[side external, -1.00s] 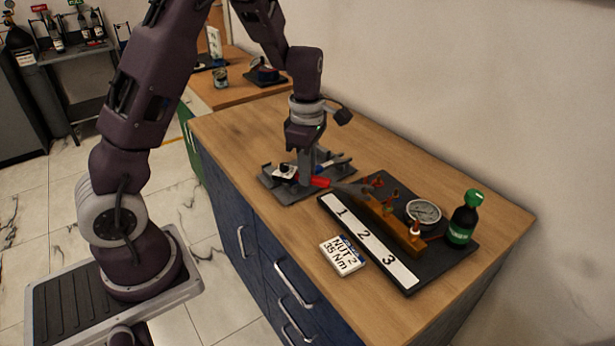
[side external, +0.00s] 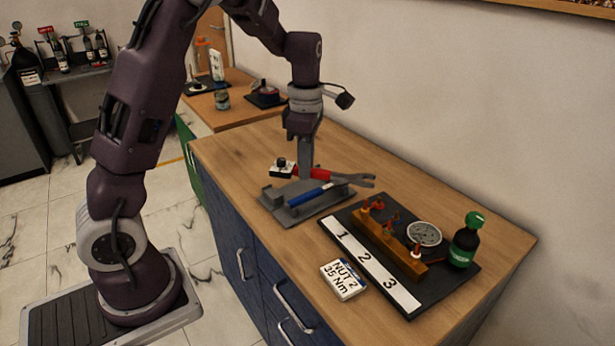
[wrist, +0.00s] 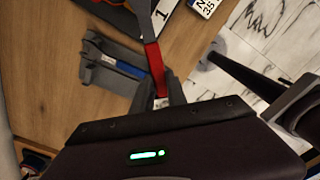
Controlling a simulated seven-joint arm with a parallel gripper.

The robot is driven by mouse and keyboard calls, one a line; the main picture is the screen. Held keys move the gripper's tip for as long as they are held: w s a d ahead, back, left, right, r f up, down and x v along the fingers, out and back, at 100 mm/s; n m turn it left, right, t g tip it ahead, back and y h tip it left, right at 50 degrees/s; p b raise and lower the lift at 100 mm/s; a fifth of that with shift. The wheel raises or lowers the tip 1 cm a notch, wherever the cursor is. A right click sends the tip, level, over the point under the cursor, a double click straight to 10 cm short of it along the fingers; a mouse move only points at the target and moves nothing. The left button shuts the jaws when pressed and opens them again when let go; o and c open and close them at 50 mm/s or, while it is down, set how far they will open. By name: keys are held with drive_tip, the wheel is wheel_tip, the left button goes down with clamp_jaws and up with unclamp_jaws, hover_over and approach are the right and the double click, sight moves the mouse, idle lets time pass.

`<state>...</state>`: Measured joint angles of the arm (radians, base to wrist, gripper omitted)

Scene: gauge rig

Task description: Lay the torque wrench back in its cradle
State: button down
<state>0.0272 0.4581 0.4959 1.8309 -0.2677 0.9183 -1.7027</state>
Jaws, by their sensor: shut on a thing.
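My gripper (side external: 306,172) is shut on a red-handled wrench (side external: 322,174) and holds it raised, roughly level, over the grey cradle (side external: 276,205). The wrench's grey forked head points right; a white block with a black knob is at its left end. A blue-handled tool (side external: 310,196) lies on the cradle below. In the wrist view, my gripper (wrist: 165,90) holds the red handle (wrist: 153,62) beside the cradle (wrist: 98,72), with the blue handle (wrist: 130,70) between its posts. The gap under the wrench is hard to judge.
A card (side external: 343,280) reading "NUT 2 35 Nm" lies in front.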

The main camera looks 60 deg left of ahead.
drive_tip(key=w+a+n, duration=0.4)
drive_tip(key=a+n, duration=0.6)
drive_tip(key=a, duration=0.3)
drive_tip(key=f, duration=0.5)
drive_tip(key=shift+s+a+f, duration=0.2)
drive_tip(key=shift+s, duration=0.05)
drive_tip(key=shift+f, duration=3.5)
drive_tip(key=c, duration=1.3)
unclamp_jaws()
drive_tip(key=shift+o, duration=0.2)
